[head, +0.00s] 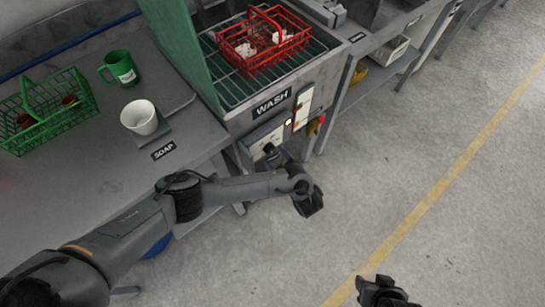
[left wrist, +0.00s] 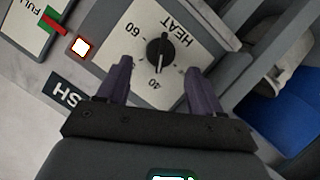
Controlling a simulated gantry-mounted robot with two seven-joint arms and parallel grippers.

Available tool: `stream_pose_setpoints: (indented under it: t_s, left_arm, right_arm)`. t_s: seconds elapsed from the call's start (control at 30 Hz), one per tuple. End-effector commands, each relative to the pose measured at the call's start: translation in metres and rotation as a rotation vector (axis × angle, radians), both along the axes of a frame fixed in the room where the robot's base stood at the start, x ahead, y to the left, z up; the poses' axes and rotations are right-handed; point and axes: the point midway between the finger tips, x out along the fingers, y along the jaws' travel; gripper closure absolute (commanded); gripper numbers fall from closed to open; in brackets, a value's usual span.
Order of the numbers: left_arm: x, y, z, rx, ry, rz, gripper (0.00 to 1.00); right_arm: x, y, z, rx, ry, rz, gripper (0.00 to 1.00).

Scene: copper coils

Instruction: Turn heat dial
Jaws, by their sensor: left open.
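The heat dial (left wrist: 158,47) is a black knob on a white plate marked HEAT, 60 and 40, which shows upside down in the left wrist view. In the head view the left gripper (head: 279,156) is at the control panel below the WASH sign and partly hides the dial. My right gripper (head: 385,291) is at the bottom edge, its jaws unclear.
A red basket (head: 262,62) stands in the wash station above. A green basket (head: 45,125), green mug (head: 118,69) and white cup (head: 140,119) stand on the left bench. Floor at right is clear.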

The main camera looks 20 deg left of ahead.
Motion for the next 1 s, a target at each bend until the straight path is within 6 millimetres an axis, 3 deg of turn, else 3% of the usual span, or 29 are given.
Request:
stream_pose_setpoints:
  t_s: [0.03, 0.2, 0.7, 1.0]
  left_arm:
    - [0.004, 0.004, -0.007, -0.001, -0.001, 0.001, 0.34]
    - [0.014, 0.017, -0.01, 0.0, -0.002, 0.0, 0.34]
    - [0.02, 0.024, -0.011, -0.001, 0.0, -0.001, 0.36]
    - [0.02, 0.024, -0.011, -0.001, 0.0, -0.001, 0.82]
  right_arm:
    - [0.0, 0.0, -0.011, 0.001, 0.0, -0.001, 0.49]
    - [0.0, 0.001, -0.021, 0.004, 0.0, -0.003, 0.49]
    - [0.0, 0.001, -0.024, 0.006, -0.002, -0.004, 0.49]
    - [0.0, 0.0, -0.025, -0.001, -0.002, 0.0, 0.49]
